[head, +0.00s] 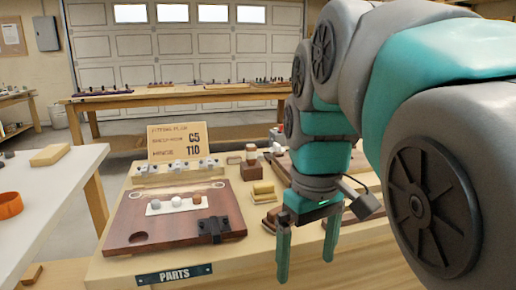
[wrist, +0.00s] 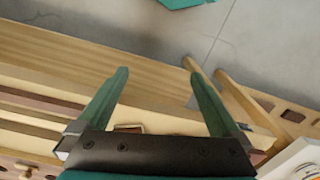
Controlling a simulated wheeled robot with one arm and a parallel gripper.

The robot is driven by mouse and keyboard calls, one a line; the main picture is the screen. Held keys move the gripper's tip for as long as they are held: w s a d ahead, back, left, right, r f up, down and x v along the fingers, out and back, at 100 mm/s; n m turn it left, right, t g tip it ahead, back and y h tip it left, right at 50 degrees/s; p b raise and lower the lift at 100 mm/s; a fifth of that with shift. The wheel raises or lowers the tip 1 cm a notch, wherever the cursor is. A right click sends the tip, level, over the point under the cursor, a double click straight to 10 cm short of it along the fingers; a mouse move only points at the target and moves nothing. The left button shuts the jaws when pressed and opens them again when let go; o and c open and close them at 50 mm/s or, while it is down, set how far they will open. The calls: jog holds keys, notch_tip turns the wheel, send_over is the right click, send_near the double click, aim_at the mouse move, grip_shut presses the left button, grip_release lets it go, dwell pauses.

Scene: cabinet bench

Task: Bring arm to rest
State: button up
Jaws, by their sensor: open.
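My gripper (head: 305,250) hangs at the end of my grey and teal arm, to the right of the bench middle in the head view. Its two green fingers point down, spread apart, with nothing between them. In the wrist view my gripper (wrist: 155,85) also shows open and empty, above the wooden bench edge and the grey floor. The fingers appear in front of the bench's front side; their exact gap from it is hard to tell. My arm covers the right part of the head view.
The bench (head: 240,262) holds a dark red-brown panel (head: 180,238) with a black fitting (head: 214,228), a plan card (head: 178,141) and several small parts. A white table (head: 42,195) with an orange ring (head: 10,204) stands left. A long bench (head: 190,99) stands behind.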

jog(key=s+d+f+m, duration=0.2)
jog(key=s+d+f, duration=0.1)
jog(key=s+f, duration=0.4)
jog(key=s+d+f+m+g, duration=0.1)
jog(key=s+d+f+m, duration=0.2)
jog(key=s+f, duration=0.5)
notch_tip(320, 180, down, 5)
jog(key=shift+d+f+m, duration=0.1)
jog(key=shift+d+m, duration=0.2)
jog(key=shift+d, duration=0.35)
jog(key=shift+s, duration=0.1)
